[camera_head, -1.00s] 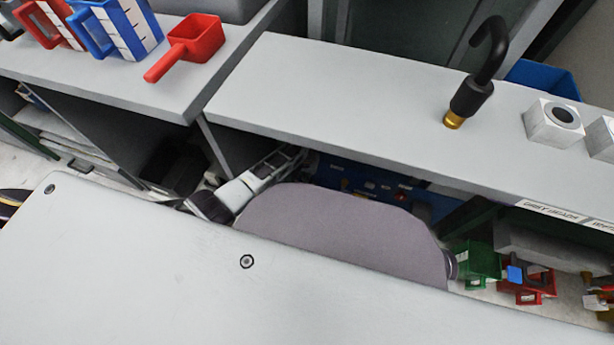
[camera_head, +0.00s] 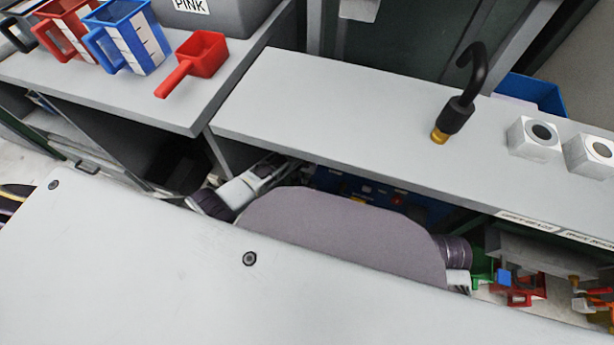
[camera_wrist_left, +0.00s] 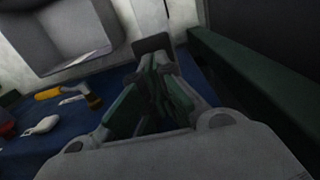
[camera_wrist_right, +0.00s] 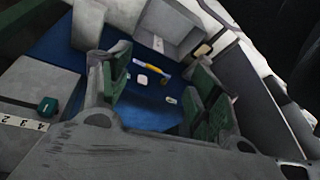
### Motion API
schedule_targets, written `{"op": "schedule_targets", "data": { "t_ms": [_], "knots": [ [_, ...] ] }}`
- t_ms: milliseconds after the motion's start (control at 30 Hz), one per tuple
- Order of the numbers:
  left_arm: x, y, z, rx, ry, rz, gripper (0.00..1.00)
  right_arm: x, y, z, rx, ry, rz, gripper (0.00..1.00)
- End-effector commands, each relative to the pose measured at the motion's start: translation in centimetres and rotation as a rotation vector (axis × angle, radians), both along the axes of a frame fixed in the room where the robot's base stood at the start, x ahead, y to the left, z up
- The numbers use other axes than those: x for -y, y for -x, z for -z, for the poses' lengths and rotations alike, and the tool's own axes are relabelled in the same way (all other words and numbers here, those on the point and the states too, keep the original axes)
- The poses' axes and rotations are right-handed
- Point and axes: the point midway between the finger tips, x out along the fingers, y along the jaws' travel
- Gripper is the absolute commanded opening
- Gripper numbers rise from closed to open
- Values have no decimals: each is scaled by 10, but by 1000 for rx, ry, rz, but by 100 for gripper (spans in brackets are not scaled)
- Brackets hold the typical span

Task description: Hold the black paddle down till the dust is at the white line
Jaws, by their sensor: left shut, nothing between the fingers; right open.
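I cannot make out a black paddle or any dust for certain in these views. A blue jug (camera_head: 128,38) and a red jug (camera_head: 68,33) with white marked panels stand at the upper left. My left gripper (camera_wrist_left: 157,62) is shut and empty over a blue surface; a small dark square shows at its tips, which I cannot identify. My right gripper (camera_wrist_right: 160,88) is open and empty above a blue surface with small items between its fingers in view.
A red scoop (camera_head: 195,62) lies near the left counter's edge, before a grey bin marked PINK (camera_head: 215,14). A blue bin (camera_head: 530,92) is behind. The counter's middle is clear.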

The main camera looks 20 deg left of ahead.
Motion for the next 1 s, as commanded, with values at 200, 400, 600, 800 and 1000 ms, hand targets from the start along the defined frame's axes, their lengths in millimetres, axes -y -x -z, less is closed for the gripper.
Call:
{"op": "schedule_targets", "data": {
  "t_ms": [200, 400, 600, 800, 1000],
  "knots": [
    [-2, 0, -12, 0, 0, 0, 0, 6, 2, -13, -27, 28, 2, 62],
    [-2, 0, -32, 1, 0, 0, 0, 8, 2, 6, -57, 39, 4, 62],
    [-2, 0, -52, 1, 0, -1, 0, 10, 3, 19, -80, 51, 7, 62],
    [-2, 0, -73, 1, 0, -1, 0, 13, 5, 32, -104, 62, 9, 62],
    [-2, 0, -94, 2, 0, 0, 0, 15, 7, 44, -124, 73, 11, 62]
  ]
}}
